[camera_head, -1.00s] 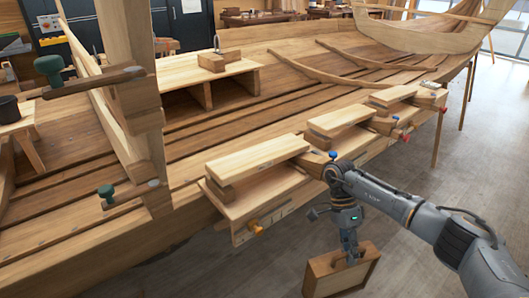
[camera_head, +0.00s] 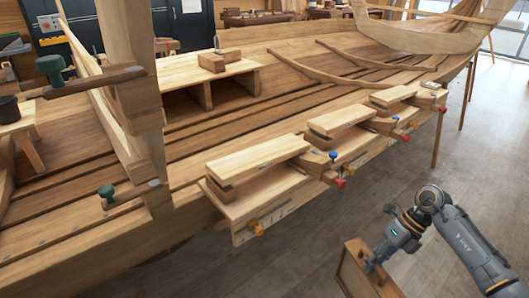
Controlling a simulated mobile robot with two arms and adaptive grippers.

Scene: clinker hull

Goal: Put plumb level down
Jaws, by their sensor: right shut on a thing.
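The plumb level, seen as a flat wooden frame with a paler panel (camera_head: 356,284), hangs at the bottom of the head view, right of centre. Its lower part is cut off by the picture's edge. My right gripper (camera_head: 373,262) is shut on its upper part and holds it tilted over the open floor, clear of the hull (camera_head: 130,236). The gripper's fingers partly cover the frame. My left gripper is not in view.
Stepped wooden blocks and boards with blue, red and yellow knobs (camera_head: 256,226) line the hull's near edge. A wooden bench (camera_head: 212,72) stands inside the hull. A tall post (camera_head: 128,70) rises at left. The grey floor (camera_head: 420,160) at right is clear.

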